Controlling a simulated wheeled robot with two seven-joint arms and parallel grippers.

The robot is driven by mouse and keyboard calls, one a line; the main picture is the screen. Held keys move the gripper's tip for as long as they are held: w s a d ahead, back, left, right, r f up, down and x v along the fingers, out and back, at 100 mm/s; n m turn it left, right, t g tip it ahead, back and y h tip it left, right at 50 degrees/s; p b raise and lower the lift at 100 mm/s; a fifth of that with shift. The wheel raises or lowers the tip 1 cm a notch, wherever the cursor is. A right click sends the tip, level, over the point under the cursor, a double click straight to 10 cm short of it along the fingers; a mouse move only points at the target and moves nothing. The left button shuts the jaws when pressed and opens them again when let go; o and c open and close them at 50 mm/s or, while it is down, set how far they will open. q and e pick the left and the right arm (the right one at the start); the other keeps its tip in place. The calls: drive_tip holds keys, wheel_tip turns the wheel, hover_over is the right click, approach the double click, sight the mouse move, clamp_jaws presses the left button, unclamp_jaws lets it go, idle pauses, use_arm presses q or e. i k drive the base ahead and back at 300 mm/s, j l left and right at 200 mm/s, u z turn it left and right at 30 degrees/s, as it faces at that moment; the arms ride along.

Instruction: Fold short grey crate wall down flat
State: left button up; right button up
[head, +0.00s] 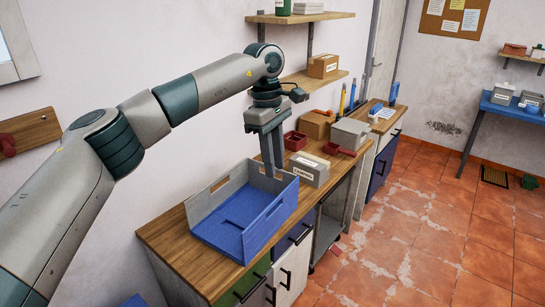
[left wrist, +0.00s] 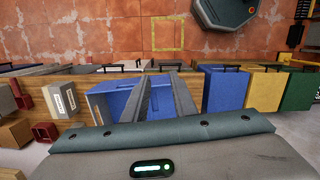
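The crate has a blue floor (head: 232,222) and a blue side wall (head: 268,228), and stands on the wooden counter. Its long grey wall (head: 205,197) with a hand slot is upright along the room wall. The short grey wall (head: 288,186) at the far end is upright, partly hidden behind my fingers. The near end shows no raised wall. My left gripper (head: 272,172) points down at the short wall; whether it touches is unclear. In the left wrist view its fingers (left wrist: 161,82) are apart with blue between them, and a pale wall (left wrist: 97,108) lies left of them. My right gripper is not in view.
A labelled carton (head: 309,169) stands close beyond the short wall. Red bins (head: 295,140), a brown box (head: 317,124) and a grey box (head: 349,133) stand farther along. A shelf (head: 310,82) hangs above. The counter's near end (head: 170,245) is bare.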

sight(274, 186)
drive_tip(key=i, duration=1.2)
